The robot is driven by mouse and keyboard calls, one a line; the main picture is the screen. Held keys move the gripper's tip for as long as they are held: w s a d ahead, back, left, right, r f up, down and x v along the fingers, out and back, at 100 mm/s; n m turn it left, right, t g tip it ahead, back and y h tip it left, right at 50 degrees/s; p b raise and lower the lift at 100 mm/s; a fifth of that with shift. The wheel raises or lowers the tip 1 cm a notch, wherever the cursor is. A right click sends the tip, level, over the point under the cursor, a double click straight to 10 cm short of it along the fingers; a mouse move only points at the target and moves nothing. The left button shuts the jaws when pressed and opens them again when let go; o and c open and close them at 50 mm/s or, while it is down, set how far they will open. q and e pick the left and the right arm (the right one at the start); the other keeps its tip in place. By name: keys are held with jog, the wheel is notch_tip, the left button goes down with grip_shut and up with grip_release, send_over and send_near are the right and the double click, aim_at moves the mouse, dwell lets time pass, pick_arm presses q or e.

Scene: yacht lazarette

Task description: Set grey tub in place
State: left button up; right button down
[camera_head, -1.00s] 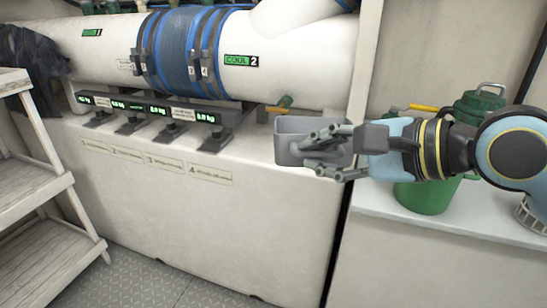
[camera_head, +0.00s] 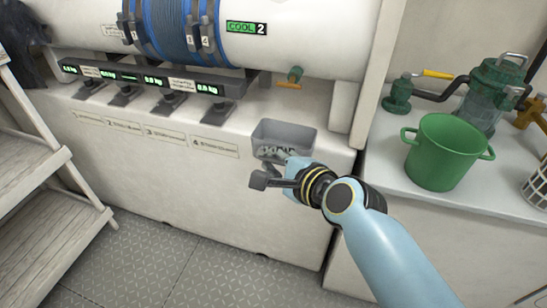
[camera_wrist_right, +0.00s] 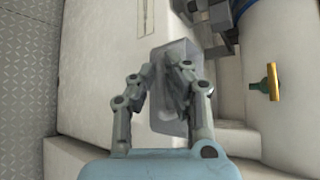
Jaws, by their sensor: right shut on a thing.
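The grey tub (camera_head: 284,136) is at the right end of the white ledge, in front of the big white pipe. Dark lettering shows on its side. My right gripper (camera_head: 277,170) is at the tub's near side, shut on it. In the right wrist view the tub (camera_wrist_right: 172,112) lies between the two fingers of the gripper (camera_wrist_right: 168,78). Whether the tub's base rests on the ledge or hangs just above its edge, I cannot tell. My left gripper is not in view.
A brass-handled tap (camera_head: 294,75) is on the pipe above and behind the tub. A row of weight displays (camera_head: 150,80) stands left on the ledge. A green bucket (camera_head: 442,150) and a green-lidded strainer (camera_head: 493,95) stand on the right counter.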

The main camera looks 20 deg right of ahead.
jog(key=shift+w+d+b, duration=0.5)
jog(key=shift+w+d, duration=0.15)
jog(key=shift+w, duration=0.35)
jog(key=shift+w+d+b, duration=0.45)
jog(key=shift+w+d, duration=0.25)
jog(key=shift+w, duration=0.25)
jog(key=shift+w+d+b, duration=0.5)
jog(key=shift+w+d, duration=0.15)
jog(key=shift+w, duration=0.35)
jog(key=shift+w+d+r, duration=0.1)
jog(key=shift+w+d, duration=0.4)
jog(key=shift+w, duration=0.25)
jog(key=shift+w+d, duration=0.25)
jog(key=shift+w, duration=0.25)
jog(key=shift+d+p, duration=0.1)
jog(key=shift+p, duration=0.55)
jog(key=shift+f, duration=0.25)
jog(key=shift+p, duration=0.35)
